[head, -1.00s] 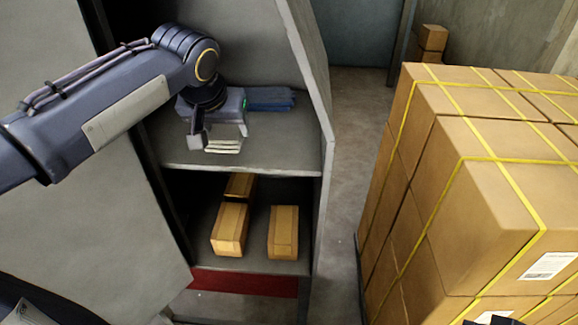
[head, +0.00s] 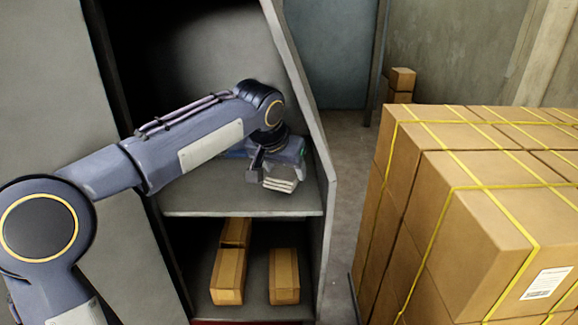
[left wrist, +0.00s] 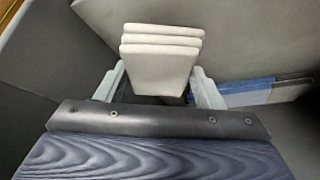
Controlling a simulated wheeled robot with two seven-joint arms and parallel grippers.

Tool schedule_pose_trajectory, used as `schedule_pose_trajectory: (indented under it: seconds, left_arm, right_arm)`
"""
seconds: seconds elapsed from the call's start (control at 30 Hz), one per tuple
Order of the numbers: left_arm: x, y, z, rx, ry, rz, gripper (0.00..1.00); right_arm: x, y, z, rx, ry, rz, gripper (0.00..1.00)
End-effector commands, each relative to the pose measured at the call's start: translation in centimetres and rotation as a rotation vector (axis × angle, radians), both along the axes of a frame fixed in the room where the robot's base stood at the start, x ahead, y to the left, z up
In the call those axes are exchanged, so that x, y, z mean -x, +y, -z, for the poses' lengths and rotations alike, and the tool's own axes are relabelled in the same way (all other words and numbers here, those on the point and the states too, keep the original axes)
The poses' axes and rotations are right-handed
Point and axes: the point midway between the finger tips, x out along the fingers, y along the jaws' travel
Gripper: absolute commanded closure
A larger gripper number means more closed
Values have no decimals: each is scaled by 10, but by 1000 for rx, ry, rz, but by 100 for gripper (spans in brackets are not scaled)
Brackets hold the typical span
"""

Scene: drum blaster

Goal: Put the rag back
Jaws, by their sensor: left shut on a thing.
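My left gripper (head: 272,176) reaches over the upper shelf of the grey cabinet. It is shut on a pale, folded, layered rag (head: 283,184). In the left wrist view the rag (left wrist: 160,50) sits between the two fingers (left wrist: 158,88), its layered edge showing. I cannot tell whether the rag touches the shelf (head: 235,203). A flat blue folded stack (head: 236,152) lies on the shelf behind the gripper, partly hidden by my arm; it also shows at the right in the left wrist view (left wrist: 255,92). My right gripper is not in view.
The cabinet's right side wall (head: 303,95) stands close to the gripper. Several small brown boxes (head: 284,275) lie on the lower shelf. A large strapped stack of cartons (head: 470,215) stands at the right, with a strip of bare floor (head: 350,150) between.

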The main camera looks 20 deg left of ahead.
Motion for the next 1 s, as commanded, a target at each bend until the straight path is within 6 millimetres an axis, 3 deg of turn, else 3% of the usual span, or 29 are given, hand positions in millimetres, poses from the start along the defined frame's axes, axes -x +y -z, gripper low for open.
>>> schedule_pose_trajectory:
  seconds: [0.1,0.2,0.5,0.9,0.93,1.0]
  left_arm:
    - [-20,-3,-2,1,1,0,60]
    - [-27,-4,-1,1,1,0,60]
    - [-28,-3,33,-1,2,-1,60]
    - [-27,-3,40,0,0,-1,60]
    - [-27,-4,39,0,0,-1,37]
    - [-27,-4,38,0,0,-1,28]
  right_arm:
    - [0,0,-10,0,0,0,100]
    - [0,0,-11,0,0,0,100]
    - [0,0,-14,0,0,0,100]
    - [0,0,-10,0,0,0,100]
    - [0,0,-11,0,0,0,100]
    - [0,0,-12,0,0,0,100]
